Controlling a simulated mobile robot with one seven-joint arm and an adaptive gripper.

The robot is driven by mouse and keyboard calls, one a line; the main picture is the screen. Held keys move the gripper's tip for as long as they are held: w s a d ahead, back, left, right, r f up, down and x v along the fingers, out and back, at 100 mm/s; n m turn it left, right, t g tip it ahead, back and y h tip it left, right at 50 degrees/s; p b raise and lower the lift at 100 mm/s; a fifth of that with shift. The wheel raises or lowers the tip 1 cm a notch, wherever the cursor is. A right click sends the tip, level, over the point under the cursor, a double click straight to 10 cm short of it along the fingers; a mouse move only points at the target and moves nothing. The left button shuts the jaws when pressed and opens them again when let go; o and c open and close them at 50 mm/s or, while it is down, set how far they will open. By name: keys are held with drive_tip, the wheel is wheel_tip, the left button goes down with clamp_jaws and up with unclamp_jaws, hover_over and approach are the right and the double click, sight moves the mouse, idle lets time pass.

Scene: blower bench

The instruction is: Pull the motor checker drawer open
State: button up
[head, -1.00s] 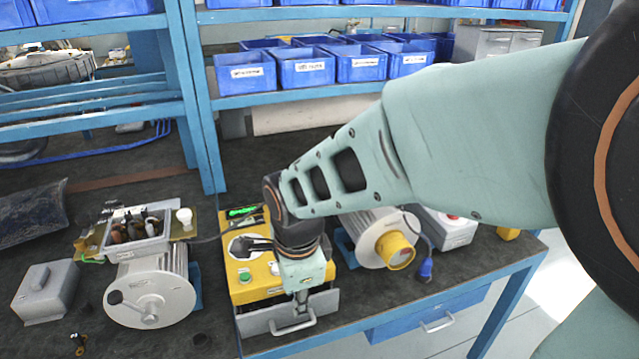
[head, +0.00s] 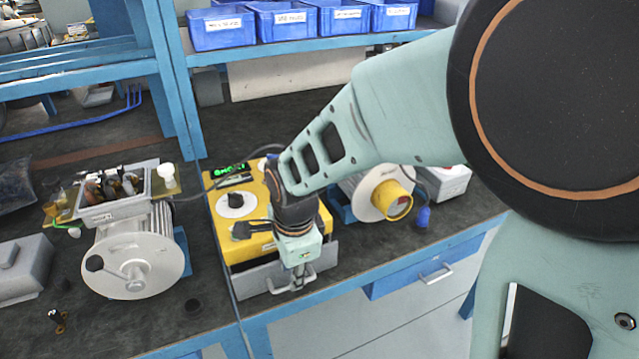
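The motor checker (head: 222,240) is a yellow box with a dial, a green lit display and black leads on top, standing on the bench in the head view. Its grey drawer (head: 250,281) is at the front below the yellow body, with a bar handle (head: 277,290) on its face. How far the drawer stands out is hard to tell. My gripper (head: 298,283) points down at the handle, its fingertips at the bar and overlapping it in the view. The fingers look close together, but whether they are closed on the bar is too small to tell. My arm hides part of the checker.
A motor with an open terminal box (head: 135,262) stands left of the checker. Another motor with a yellow cap (head: 390,200) stands right of it. A blue bench drawer (head: 410,277) is below the bench edge. Blue bins (head: 283,22) line the shelf behind.

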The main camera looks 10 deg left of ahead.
drive_tip(key=f, duration=0.4)
drive_tip(key=shift+w+a, duration=0.2)
drive_tip(key=shift+w, duration=0.1)
drive_tip(key=shift+c, duration=0.6)
clamp_jaws()
